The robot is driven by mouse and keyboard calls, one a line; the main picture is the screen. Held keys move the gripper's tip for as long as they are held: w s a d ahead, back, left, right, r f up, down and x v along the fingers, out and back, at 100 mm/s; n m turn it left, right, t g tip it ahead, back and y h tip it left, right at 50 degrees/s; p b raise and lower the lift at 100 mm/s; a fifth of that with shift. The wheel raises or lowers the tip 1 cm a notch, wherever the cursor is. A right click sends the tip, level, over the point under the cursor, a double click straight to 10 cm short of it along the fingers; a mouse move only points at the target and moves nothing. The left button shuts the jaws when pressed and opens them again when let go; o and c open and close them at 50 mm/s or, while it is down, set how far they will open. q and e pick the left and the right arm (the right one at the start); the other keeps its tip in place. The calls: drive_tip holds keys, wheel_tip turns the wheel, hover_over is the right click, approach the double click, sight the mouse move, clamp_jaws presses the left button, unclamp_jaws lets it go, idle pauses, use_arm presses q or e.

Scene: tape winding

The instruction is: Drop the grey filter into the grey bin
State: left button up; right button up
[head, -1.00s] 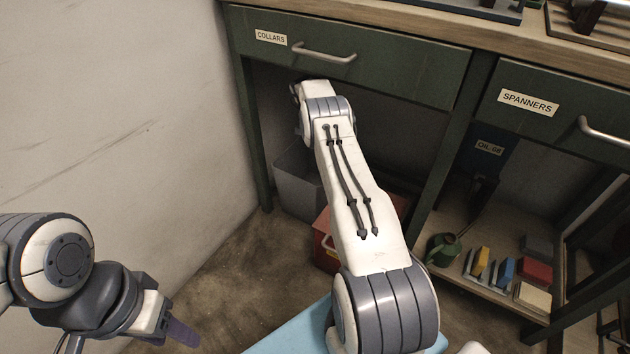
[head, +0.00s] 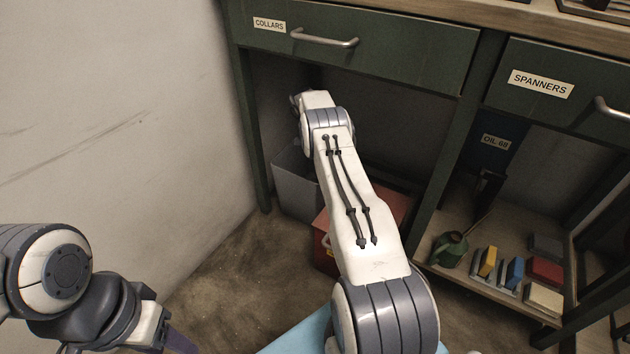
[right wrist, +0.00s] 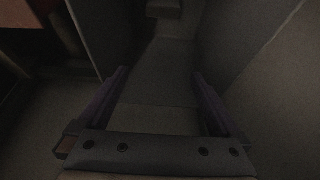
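The grey bin (head: 296,186) stands on the floor under the bench, left of a red box, and is partly hidden by my right arm. My right gripper is hidden behind its own arm in the head view. In the right wrist view, the right gripper (right wrist: 160,85) has its fingers wide apart, with dark grey walls and surfaces around and beyond them. A small grey block (right wrist: 163,8) shows at the top edge there; I cannot tell whether it is the filter. My left gripper (head: 170,343) is at the lower left, cut off by the frame edge.
The red box (head: 323,240) stands close beside the bin. A green bench leg (head: 252,130) and the COLLARS drawer (head: 390,45) border the space. A low shelf at right holds a green oil can (head: 448,249) and several coloured blocks. A wall is at left.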

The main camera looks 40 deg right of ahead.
drive_tip(key=shift+r, duration=0.1)
drive_tip(key=w+p+v, duration=0.1)
drive_tip(key=p+v, duration=0.3)
drive_tip(key=v, duration=0.2)
drive_tip(key=s+a+p, duration=0.2)
drive_tip(key=a, duration=0.1)
drive_tip(key=s+a+p, duration=0.1)
drive_tip(key=a+p, duration=0.1)
drive_tip(key=a, duration=0.2)
drive_tip(key=s+a+f+p, duration=0.1)
drive_tip(key=s+a, duration=0.1)
drive_tip(key=a, duration=0.2)
drive_tip(key=shift+s+f+p, duration=0.1)
drive_tip(key=shift+s+p, duration=0.2)
drive_tip(key=shift+p, duration=0.1)
